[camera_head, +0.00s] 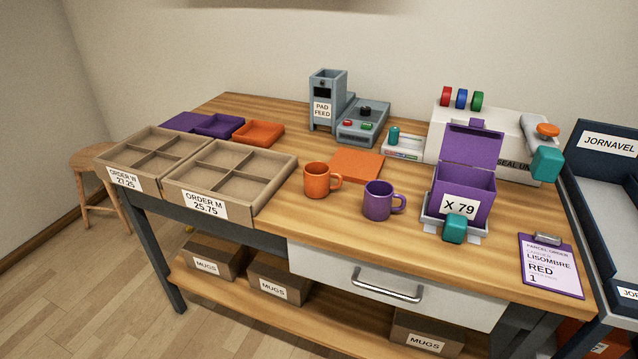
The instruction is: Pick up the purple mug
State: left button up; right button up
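The purple mug (378,201) stands upright on the wooden table (330,235), near its front edge, with its handle to the right. An orange mug (316,180) stands upright to its left, also with its handle to the right. The two mugs are apart. Neither of my grippers shows in the head view.
Divided boxes (262,208) marked ORDER fill the table's left. An orange pad (357,164) lies behind the mugs. An open purple box (466,187) marked X 79 stands right of the purple mug, and a clipboard (550,264) lies at front right. Bare wood lies before the mugs.

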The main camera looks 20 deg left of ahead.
aim_at(379, 194)
jog(key=u, duration=0.25)
jog(key=k, duration=0.2)
jog(key=u, duration=0.2)
jog(key=i, duration=0.6)
jog(key=u, duration=0.6)
